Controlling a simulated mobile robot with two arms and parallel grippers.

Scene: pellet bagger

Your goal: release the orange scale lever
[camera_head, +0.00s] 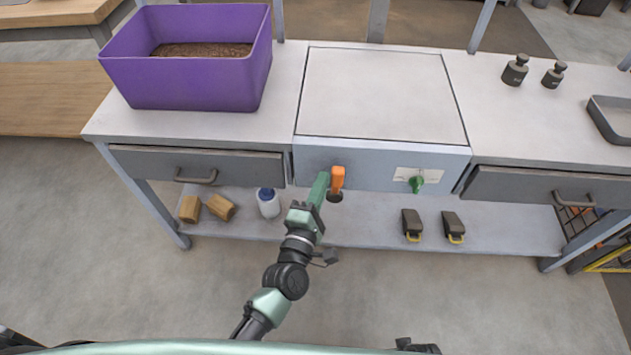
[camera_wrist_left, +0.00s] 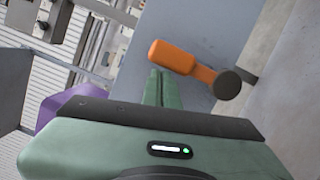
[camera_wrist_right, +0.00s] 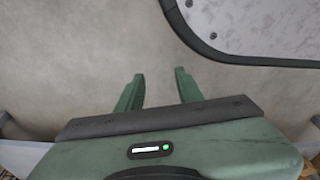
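The orange scale lever (camera_head: 338,178) stands upright from a dark round pivot on the front panel under the scale plate. It also shows in the left wrist view (camera_wrist_left: 180,58), where its thick handle end and black pivot are clear. My left gripper (camera_head: 322,181) is just left of the lever, with its fingers pressed together and nothing between them. In the left wrist view its fingertips (camera_wrist_left: 157,75) lie beside the lever; I cannot tell whether they touch it. My right gripper (camera_wrist_right: 158,77) is open and empty above the grey floor.
A green knob (camera_head: 416,184) sits on the same panel to the right. A purple bin (camera_head: 190,80) of pellets, two dark weights (camera_head: 515,70) and a grey tray (camera_head: 606,125) stand on the bench. The lower shelf (camera_head: 370,233) holds a bottle, wooden blocks and two dark items.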

